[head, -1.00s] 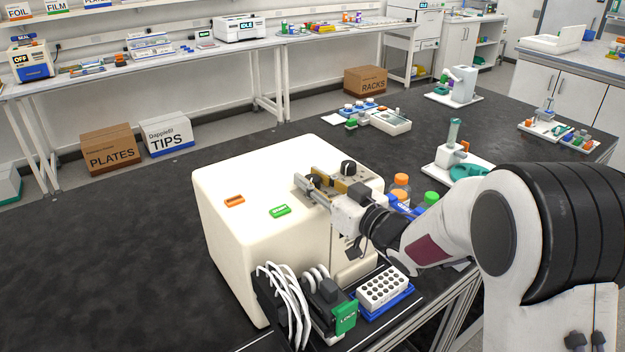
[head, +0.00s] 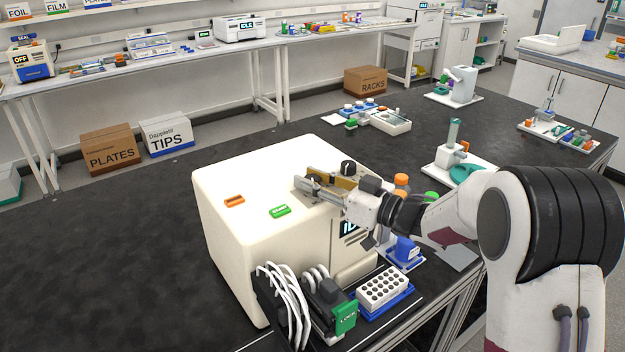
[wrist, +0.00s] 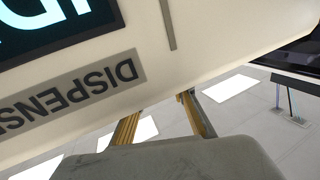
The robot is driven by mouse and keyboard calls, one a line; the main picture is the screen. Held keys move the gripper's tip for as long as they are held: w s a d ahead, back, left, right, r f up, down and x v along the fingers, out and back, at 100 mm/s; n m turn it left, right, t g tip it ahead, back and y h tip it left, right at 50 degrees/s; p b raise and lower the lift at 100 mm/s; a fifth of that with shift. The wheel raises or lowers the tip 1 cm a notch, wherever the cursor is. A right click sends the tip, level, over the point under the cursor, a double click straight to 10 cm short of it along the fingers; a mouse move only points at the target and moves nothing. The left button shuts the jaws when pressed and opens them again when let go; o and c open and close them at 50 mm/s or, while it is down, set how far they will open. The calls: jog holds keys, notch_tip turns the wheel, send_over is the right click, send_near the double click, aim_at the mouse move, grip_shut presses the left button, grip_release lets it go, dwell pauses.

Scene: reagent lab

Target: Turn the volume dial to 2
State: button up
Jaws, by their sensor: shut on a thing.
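The cream dispenser box (head: 262,187) stands on the dark bench. A black dial (head: 348,168) shows on its top near the back right edge, beside my gripper and apart from its fingertips. My gripper (head: 318,182) reaches over the top from the right, its grey and brass-coloured fingers shut around a second dial, which they almost wholly hide. The dial's setting and scale cannot be read. In the wrist view, the box's front shows an upside-down DISPENSE label (wrist: 75,95) and part of a lit display (wrist: 45,20); the finger parts (wrist: 160,117) reach past its edge.
An orange button (head: 234,201) and a green button (head: 280,211) lie on the box's top. A white tube rack (head: 382,287) on a blue base and a green-fronted device (head: 344,318) stand in front. Orange and green-capped bottles stand close behind my wrist. The bench at left is clear.

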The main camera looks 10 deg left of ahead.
jog(key=shift+r+g, duration=0.1)
jog(key=shift+g, duration=0.3)
jog(key=o, duration=1.1)
jog(key=shift+v, duration=6)
jog(key=shift+w, duration=0.1)
